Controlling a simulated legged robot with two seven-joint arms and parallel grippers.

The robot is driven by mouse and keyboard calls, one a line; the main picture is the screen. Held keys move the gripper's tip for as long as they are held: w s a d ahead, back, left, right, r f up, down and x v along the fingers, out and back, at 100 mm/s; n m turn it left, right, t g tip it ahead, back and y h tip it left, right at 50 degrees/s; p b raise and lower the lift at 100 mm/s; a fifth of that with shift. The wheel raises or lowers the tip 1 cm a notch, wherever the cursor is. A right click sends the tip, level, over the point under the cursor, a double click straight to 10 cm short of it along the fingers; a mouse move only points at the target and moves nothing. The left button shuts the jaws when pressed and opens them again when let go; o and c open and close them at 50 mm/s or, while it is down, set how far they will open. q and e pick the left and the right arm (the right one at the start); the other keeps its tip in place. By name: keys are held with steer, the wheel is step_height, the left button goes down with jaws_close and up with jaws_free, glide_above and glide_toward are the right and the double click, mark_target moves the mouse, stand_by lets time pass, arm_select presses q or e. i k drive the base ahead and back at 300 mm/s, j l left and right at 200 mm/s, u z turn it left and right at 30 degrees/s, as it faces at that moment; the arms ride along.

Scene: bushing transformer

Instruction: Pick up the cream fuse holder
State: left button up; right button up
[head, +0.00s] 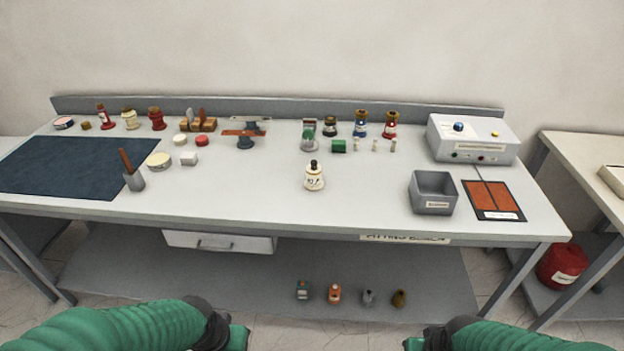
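A cream, bottle-shaped piece (314,179) with a black top and dark marks stands upright alone near the middle of the bench. It looks like the cream fuse holder, but I cannot read its label. Another cream piece (130,120) with a brownish top stands at the back left. My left gripper (238,338) is at the bottom edge, left of centre. My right gripper (413,343) is at the bottom edge, right of centre. Both are in front of the bench, apart from the cream pieces. Their fingers are mostly cut off or hidden.
The bench (255,205) is clear around the middle cream piece. A grey bin (433,193) and an orange-panelled mat (492,201) lie to its right. A dark blue mat (70,166) covers the left. Several small parts line the back. A control box (472,140) stands back right.

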mark_target(313, 182)
steer(key=i+u, duration=0.2)
steer(key=u, duration=0.3)
steer(key=i+l+u, duration=0.15)
steer(key=u, duration=0.3)
steer(key=i+l+u, duration=0.1)
steer(key=l+u, duration=0.15)
steer(key=u, duration=0.25)
